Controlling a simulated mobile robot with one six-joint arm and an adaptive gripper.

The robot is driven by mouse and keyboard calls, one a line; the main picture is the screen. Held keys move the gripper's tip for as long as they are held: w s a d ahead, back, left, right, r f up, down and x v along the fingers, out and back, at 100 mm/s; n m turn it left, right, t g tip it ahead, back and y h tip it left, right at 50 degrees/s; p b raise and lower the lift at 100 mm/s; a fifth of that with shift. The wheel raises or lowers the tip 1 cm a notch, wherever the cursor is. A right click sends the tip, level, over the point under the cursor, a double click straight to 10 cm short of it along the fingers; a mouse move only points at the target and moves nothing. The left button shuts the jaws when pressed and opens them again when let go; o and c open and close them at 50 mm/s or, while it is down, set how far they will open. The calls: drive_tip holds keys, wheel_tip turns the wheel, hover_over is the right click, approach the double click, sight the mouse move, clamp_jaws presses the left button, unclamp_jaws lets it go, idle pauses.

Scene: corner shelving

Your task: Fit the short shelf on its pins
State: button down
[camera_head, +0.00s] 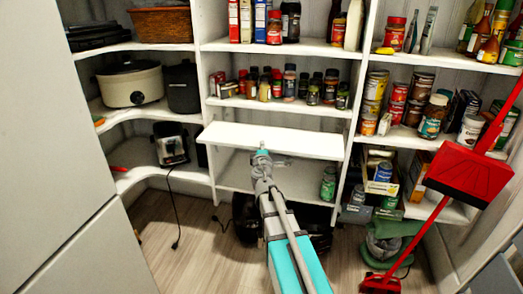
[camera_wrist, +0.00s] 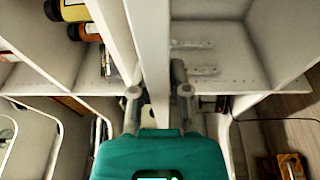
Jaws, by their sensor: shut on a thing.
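The short shelf (camera_head: 270,138) is a plain white board in the middle bay, below the row of spice jars. My gripper (camera_head: 262,152) is shut on the middle of its front edge. In the wrist view the shelf (camera_wrist: 150,50) runs as a white band between the two fingers (camera_wrist: 158,95). In the head view its left end overlaps the left upright, and its right end is close to the right upright. Small marks (camera_wrist: 203,70) show on a white panel in the wrist view; I cannot tell whether they are pins. Contact between shelf and pins cannot be made out.
A shelf of spice jars (camera_head: 285,105) is just above. Green cans (camera_head: 328,186) stand on the lower shelf at right. A red broom and dustpan (camera_head: 468,172) are at right. A slow cooker (camera_head: 130,84) and toaster (camera_head: 170,145) stand at left.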

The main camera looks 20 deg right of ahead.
drive_tip(key=shift+w+d+f+b, duration=0.3)
drive_tip(key=shift+w+d, duration=1.6)
drive_tip(key=shift+w, duration=0.8)
drive_tip(key=shift+w+d+f+b, duration=0.25)
drive_tip(key=shift+w+d, duration=1.65)
drive_tip(key=shift+w, duration=0.85)
drive_tip(key=shift+w+d+f+b, duration=0.3)
drive_tip(key=shift+w+d, duration=1.6)
drive_tip(key=shift+w, duration=0.8)
drive_tip(key=shift+f+b, duration=0.25)
drive_tip(key=shift+b, duration=0.05)
drive_tip(key=c, duration=0.5)
unclamp_jaws()
drive_tip(key=shift+s+a, duration=0.1)
